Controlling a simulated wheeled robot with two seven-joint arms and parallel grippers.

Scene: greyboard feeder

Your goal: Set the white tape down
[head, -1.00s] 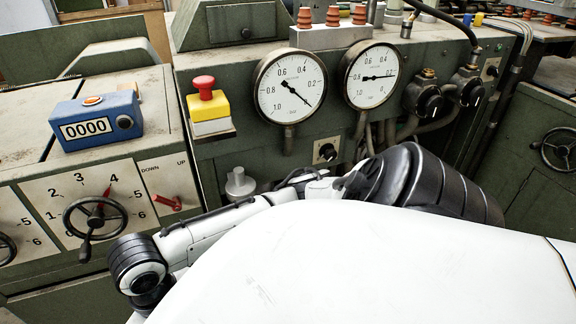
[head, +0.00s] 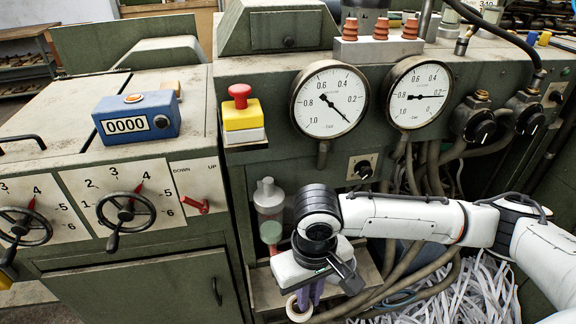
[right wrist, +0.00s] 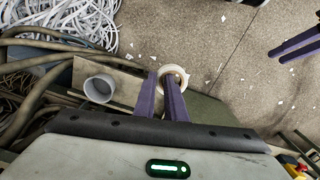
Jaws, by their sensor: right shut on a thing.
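The white tape (head: 298,309) is a pale ring at the lower middle of the head view. My right gripper (head: 311,297) points down with its purple fingers shut on the tape. In the right wrist view the ring (right wrist: 184,74) sits at the tips of my right fingers (right wrist: 163,80). One finger appears to be inside the ring and the other outside it. Bare floor shows beyond it. Two purple fingers of my left gripper (right wrist: 294,46) show at the right edge of that view; their gap is unclear.
A small ledge (head: 264,297) juts from the machine beside the tape, below a jar (head: 269,205). A grey cup (right wrist: 99,88) stands left of my fingers in the right wrist view. Hoses (head: 402,281) and paper shreds (head: 462,296) lie to the right. Open floor (right wrist: 225,45) is beyond.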

